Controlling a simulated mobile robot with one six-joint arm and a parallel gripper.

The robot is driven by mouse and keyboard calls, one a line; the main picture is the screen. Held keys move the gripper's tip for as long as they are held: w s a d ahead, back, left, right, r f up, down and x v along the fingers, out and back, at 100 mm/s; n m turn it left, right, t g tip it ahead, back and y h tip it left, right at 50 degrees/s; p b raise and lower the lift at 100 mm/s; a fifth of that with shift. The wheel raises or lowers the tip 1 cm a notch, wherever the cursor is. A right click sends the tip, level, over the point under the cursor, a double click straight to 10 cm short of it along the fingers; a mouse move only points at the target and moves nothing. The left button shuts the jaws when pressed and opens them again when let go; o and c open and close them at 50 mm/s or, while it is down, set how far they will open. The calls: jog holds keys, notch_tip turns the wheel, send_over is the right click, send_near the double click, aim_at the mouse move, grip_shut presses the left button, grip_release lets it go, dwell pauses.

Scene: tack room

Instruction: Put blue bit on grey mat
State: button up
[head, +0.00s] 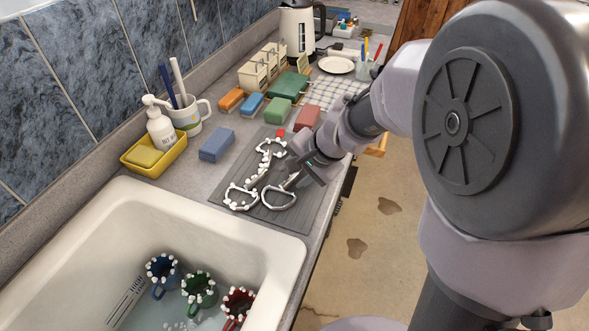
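The grey mat (308,211) is a ribbed drying mat on the counter beside the sink. Metal bits with rings and white foam spots are on or above it: one ring (241,197) is at the mat's front left, and another (279,199) is to its right. More foamy metal (268,150) runs toward the back, near a small red piece (280,132). I cannot make out a clearly blue bit. My gripper (294,182) is low over the mat, at the right ring. Its fingers are small and partly hidden, so whether it grips the ring is unclear.
The white sink (270,243) holds foamy blue (163,271), green (199,288) and red (238,303) mugs. A blue sponge (217,145), a yellow caddy (153,165) with a soap bottle and a white mug (193,117) stand left of the mat. Coloured blocks and a kettle (298,28) are behind.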

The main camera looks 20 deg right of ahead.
jog(key=p+v, duration=0.6)
jog(key=v, duration=0.6)
jog(key=s+a+r+n, duration=0.3)
jog(key=s, duration=0.5)
jog(key=s+a+r+n+h, duration=0.1)
jog(key=s+a+r+n, duration=0.1)
jog(key=s, duration=0.6)
jog(key=shift+s+a+r+n+t, duration=0.15)
jog(key=shift+a+r+n+t, duration=0.15)
jog(key=shift+a+r+n, duration=0.15)
